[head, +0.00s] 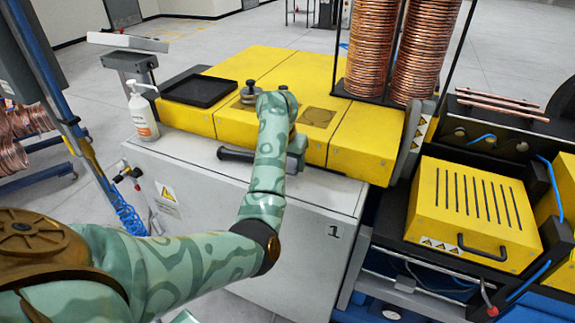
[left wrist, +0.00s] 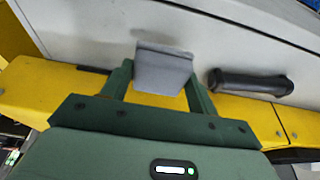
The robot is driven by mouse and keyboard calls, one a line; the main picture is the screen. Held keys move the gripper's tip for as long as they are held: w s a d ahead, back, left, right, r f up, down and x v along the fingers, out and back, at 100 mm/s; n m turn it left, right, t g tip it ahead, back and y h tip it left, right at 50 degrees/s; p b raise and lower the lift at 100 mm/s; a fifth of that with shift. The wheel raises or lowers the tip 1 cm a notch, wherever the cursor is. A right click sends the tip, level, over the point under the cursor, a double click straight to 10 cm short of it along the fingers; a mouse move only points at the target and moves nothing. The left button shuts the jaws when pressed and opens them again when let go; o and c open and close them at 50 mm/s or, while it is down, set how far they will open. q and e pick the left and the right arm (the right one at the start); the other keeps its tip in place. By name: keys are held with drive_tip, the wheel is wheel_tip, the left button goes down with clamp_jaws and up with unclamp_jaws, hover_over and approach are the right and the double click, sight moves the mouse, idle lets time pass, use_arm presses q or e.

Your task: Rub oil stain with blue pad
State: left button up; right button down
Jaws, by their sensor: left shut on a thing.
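My left gripper (left wrist: 160,82) is shut on a grey-blue pad (left wrist: 166,68), which sits between its two green fingers in the left wrist view. In the head view the left gripper (head: 296,153) is beside the front edge of the yellow machine top, partly behind my forearm. The pad cannot be made out clearly there. A brownish patch (head: 318,117) on the yellow top, right of my wrist, looks like an oil stain. The gripper is in front of this patch, apart from it. My right gripper is not in view.
A dark cylinder (head: 235,154) lies on the pale cabinet top; it also shows in the left wrist view (left wrist: 250,83). Copper coils (head: 372,50) rise behind.

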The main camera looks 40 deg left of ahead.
use_arm(q)
drive_tip(key=r, duration=0.1)
drive_tip(key=r+p, duration=0.1)
drive_tip(key=shift+a+r, duration=0.2)
drive_tip(key=shift+r, duration=0.1)
drive_tip(key=shift+d+r+p, duration=0.15)
drive_tip(key=shift+r+p, duration=0.3)
drive_tip(key=shift+r, duration=0.15)
